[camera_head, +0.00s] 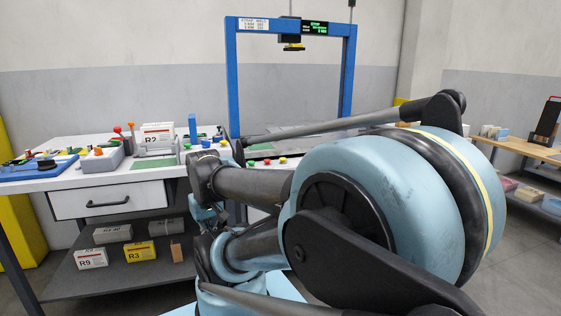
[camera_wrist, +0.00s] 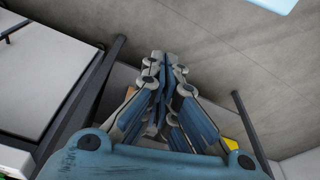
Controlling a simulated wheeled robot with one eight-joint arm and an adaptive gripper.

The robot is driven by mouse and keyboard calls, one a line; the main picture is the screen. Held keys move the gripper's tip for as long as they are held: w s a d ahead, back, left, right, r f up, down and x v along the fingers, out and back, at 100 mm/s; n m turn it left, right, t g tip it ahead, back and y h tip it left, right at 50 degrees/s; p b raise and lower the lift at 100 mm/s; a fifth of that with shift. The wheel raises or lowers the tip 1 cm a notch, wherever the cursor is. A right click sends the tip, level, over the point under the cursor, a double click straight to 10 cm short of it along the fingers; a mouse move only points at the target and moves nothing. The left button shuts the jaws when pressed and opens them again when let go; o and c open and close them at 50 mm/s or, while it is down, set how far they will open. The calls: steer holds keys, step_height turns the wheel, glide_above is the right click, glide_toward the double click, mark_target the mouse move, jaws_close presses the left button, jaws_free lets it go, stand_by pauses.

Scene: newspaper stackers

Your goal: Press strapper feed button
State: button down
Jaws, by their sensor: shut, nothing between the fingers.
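The strapper is a blue arch (camera_head: 231,80) with a sign and a small green-lit display (camera_head: 314,28) on its top beam. A row of small coloured buttons (camera_head: 283,160) shows on the near side at its base, partly hidden by my arm. I cannot read any labels there, so I cannot tell which is the feed button. In the wrist view my gripper (camera_wrist: 166,62) is shut and empty, its fingers together over the grey floor. No button shows in that view. In the head view my arm covers most of the gripper.
A white workbench (camera_head: 75,180) at left carries tools, coloured knobs and a box marked R2 (camera_head: 158,138). Its lower shelf (camera_head: 130,268) holds boxes R9 (camera_head: 91,259) and R3 (camera_head: 140,251). A wooden-topped table (camera_head: 520,147) stands at right. My arm fills the middle.

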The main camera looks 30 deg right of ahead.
steer(key=w+d+r+m+t, duration=0.1)
steer(key=w+d+r+m, duration=0.1)
steer(key=w+d+r, duration=0.4)
steer(key=w+d+r+m+t+y, duration=0.15)
steer(key=w+r, duration=0.25)
steer(key=w, duration=0.4)
steer(key=w+d+r+m+t, duration=0.1)
steer(key=w+d+r+m, duration=0.1)
steer(key=w+d+r, duration=0.4)
steer(key=w+d+r+m+t+h, duration=0.1)
steer(key=w+d, duration=0.2)
steer(key=d, duration=0.7)
steer(key=w+d+r+m+t, duration=0.1)
steer(key=w+d+m, duration=0.1)
steer(key=d, duration=0.9)
steer(key=w+d+r+m+t+h, duration=0.1)
steer(key=w+d, duration=0.4)
steer(key=d, duration=0.6)
steer(key=shift+r+m+h, duration=0.35)
steer(key=shift+r+m, duration=0.15)
steer(key=shift+m, duration=0.15)
steer(key=shift+w+d+t, duration=0.1)
steer(key=shift+t, duration=0.15)
steer(key=shift+f, duration=4.4)
